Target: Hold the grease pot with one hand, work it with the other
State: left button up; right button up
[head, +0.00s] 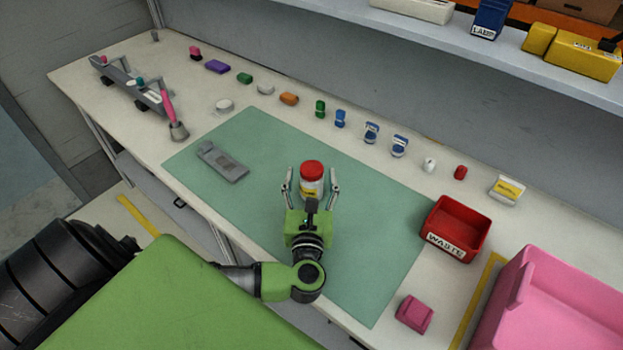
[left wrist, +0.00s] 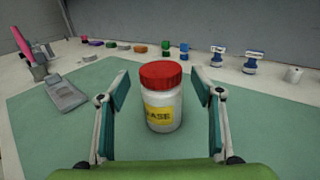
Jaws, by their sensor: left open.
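The grease pot (head: 312,182) is a white jar with a red lid and a yellow label, standing upright on the green mat (head: 262,140). In the left wrist view the pot (left wrist: 163,108) stands between the fingers, and the letters "ASE" show on its label. My left gripper (head: 312,180) is open, with one finger on each side of the pot. In the left wrist view the gripper (left wrist: 160,92) shows a gap between each finger and the pot. The lid is on the pot. My right gripper is not in view.
A grey module (head: 222,162) lies on the mat at left. A red waste bin (head: 455,228), a pink block (head: 414,314) and a large pink bin (head: 548,305) are at right. Several small coloured parts line the back. A grey rack (head: 128,84) stands far left.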

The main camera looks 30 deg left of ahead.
pick_arm(q)
jog(key=x, duration=0.3)
jog(key=shift+d, duration=0.1)
jog(key=c, duration=1.3)
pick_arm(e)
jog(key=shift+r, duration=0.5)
pick_arm(q)
jog(key=shift+r, duration=0.1)
jog(key=shift+r, duration=0.4)
jog(key=s+d+r+b, duration=0.1)
jog(key=s+d+r, duration=0.1)
jog(key=s+r, duration=0.2)
jog(key=s+d+r+b, duration=0.1)
jog(key=s+d+r, duration=0.1)
jog(key=s+r, duration=0.2)
jog(key=s+d+r+b, duration=0.1)
jog(key=s+d+r, duration=0.2)
jog(key=s+r, duration=0.1)
jog(key=shift+s, duration=0.2)
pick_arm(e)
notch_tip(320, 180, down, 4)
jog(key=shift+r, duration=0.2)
pick_arm(q)
jog(key=shift+o, duration=0.5)
